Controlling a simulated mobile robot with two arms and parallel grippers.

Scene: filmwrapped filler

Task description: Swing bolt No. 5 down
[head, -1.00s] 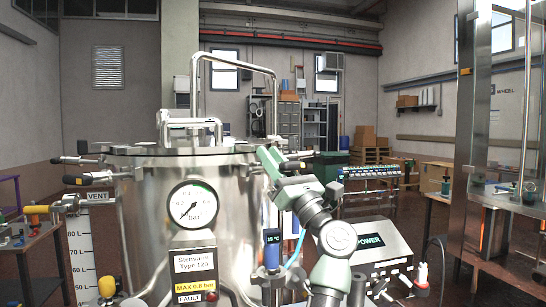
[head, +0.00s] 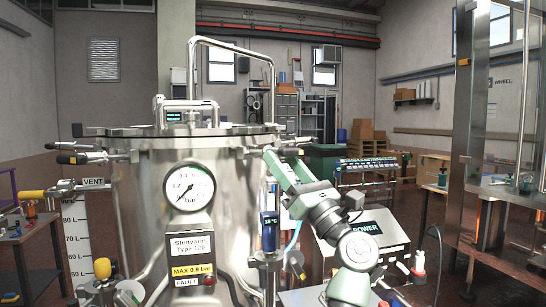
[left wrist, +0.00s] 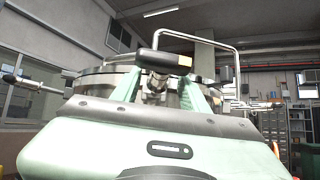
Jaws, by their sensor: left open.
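A steel tank (head: 140,200) with a flat lid (head: 110,131) stands left of centre in the head view. Swing bolts with black handles stick out around its rim, two of them at the left (head: 72,152). I can read no bolt numbers. My left gripper (head: 268,154) is at the right side of the rim, beside a black-handled bolt (head: 290,151). My right gripper is not in view.
A pressure gauge (head: 188,188) and a label plate (head: 191,257) are on the tank front. A tall bent handle (head: 232,45) rises above the lid. A power box (head: 362,232) stands right of the tank.

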